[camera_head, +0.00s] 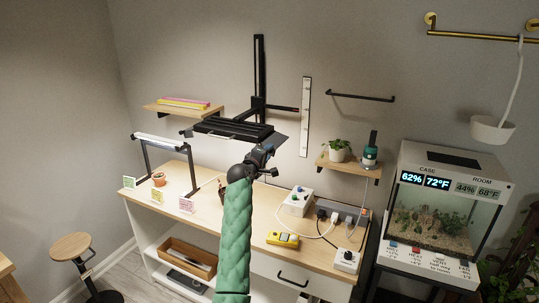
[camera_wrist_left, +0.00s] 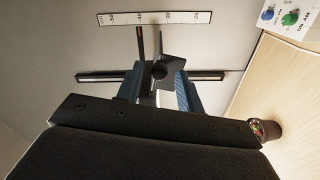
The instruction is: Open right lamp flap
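The black lamp (camera_head: 232,129) hangs from a vertical post in the middle of the head view. Its right flap (camera_head: 279,141) is a thin dark plate sticking out at the lamp's right end. My left gripper (camera_head: 262,155) is just in front of and below that flap. In the left wrist view its two blue fingers (camera_wrist_left: 160,92) stand apart. A dark round knob (camera_wrist_left: 158,70) and a grey plate, seemingly the flap (camera_wrist_left: 175,68), show in the gap between them. I cannot tell whether the fingers touch it. My right gripper is not in view.
A desk (camera_head: 200,215) with a white control box (camera_head: 298,201), a yellow meter (camera_head: 283,239) and plugs lies below. A white ruler (camera_head: 305,116) hangs on the wall to the right. A shelf (camera_head: 350,166) with a plant and a terrarium (camera_head: 440,215) stand further right.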

